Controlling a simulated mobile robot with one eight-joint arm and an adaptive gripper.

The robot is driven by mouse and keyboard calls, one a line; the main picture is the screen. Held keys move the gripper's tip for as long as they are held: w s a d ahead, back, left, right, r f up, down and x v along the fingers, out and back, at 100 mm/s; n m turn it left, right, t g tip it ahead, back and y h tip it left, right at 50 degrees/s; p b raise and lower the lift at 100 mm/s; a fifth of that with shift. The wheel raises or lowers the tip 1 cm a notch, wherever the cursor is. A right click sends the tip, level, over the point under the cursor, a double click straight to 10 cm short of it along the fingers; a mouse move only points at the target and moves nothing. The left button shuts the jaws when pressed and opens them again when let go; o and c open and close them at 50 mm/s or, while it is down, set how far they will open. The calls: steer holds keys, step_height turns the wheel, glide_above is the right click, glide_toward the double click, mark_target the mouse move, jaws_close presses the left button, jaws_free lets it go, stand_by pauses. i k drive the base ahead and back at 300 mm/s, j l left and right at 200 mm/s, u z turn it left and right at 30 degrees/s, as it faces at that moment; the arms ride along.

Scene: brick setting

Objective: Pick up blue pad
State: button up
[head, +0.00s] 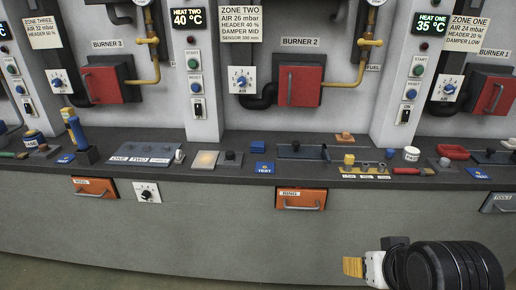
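Several small blue things lie on the dark counter, and I cannot tell which one is the blue pad. A plain blue block (257,147) sits near the middle. A flat blue piece marked TEST (265,168) lies at the front edge just below it. Other flat blue pieces lie at the left (66,158) and at the right (477,173). My gripper (354,267) is at the lower right, below and in front of the counter, apart from all of them. Its orange-tan tip points left; whether its fingers are apart does not show.
Orange drawers (302,198) with handles are in the front face. Burner panels with pipes stand behind.

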mark_target(256, 147)
steer(key=i+j+u, duration=0.1)
steer(key=i+u, duration=0.2)
steer(key=i, duration=0.6)
steer(key=i+l+u, duration=0.15)
steer(key=i+u, duration=0.15)
steer(key=i, duration=0.65)
